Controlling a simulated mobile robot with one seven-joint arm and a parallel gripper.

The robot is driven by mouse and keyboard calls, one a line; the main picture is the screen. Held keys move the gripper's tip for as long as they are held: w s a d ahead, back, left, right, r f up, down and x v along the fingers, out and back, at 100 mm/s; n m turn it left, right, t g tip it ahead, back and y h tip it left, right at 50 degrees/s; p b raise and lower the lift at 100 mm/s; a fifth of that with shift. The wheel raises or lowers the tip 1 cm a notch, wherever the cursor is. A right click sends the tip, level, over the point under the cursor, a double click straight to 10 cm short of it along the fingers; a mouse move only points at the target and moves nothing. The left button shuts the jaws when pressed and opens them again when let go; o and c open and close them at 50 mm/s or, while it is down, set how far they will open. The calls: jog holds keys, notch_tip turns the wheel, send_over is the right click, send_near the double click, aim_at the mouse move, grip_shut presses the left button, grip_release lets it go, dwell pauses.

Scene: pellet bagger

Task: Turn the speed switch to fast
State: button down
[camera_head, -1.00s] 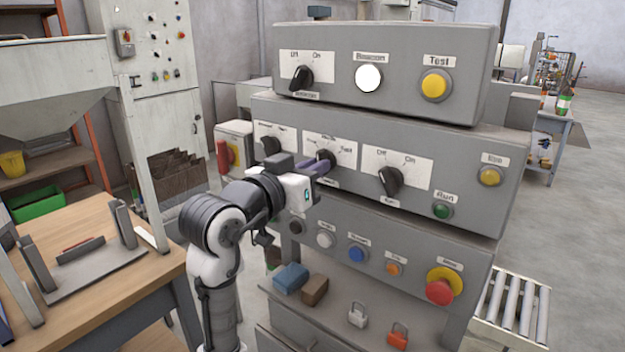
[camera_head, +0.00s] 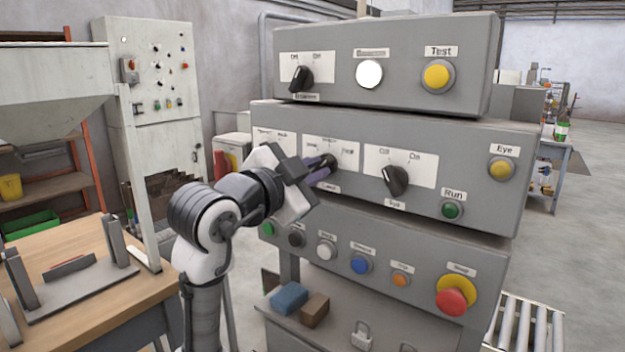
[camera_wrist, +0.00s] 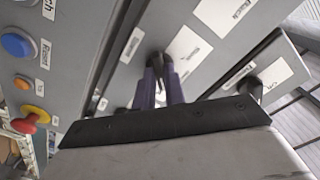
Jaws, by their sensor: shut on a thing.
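The speed switch (camera_head: 329,160) is a black rotary knob in the middle of the second panel, on a white plate with a label at each upper side. The right label appears to read Fast. My gripper (camera_head: 318,169) is at this knob, its purple fingers closed around it and hiding part of it. The wrist view shows the dark knob (camera_wrist: 158,60) between the tips of the two purple fingers (camera_wrist: 160,75). The gripper body is tilted. Which label the knob points at is hard to tell.
Below are several push buttons and a red emergency-style button (camera_head: 453,301). A wooden table (camera_head: 95,290) stands at the left.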

jog(key=shift+m, duration=0.6)
jog(key=shift+b, duration=0.3)
jog(key=c, duration=1.5)
grip_release()
jog(key=shift+o, duration=0.2)
jog(key=b+v, duration=0.2)
jog(key=v, duration=1.1)
jog(key=shift+s+a, duration=0.25)
jog(key=shift+s, duration=0.1)
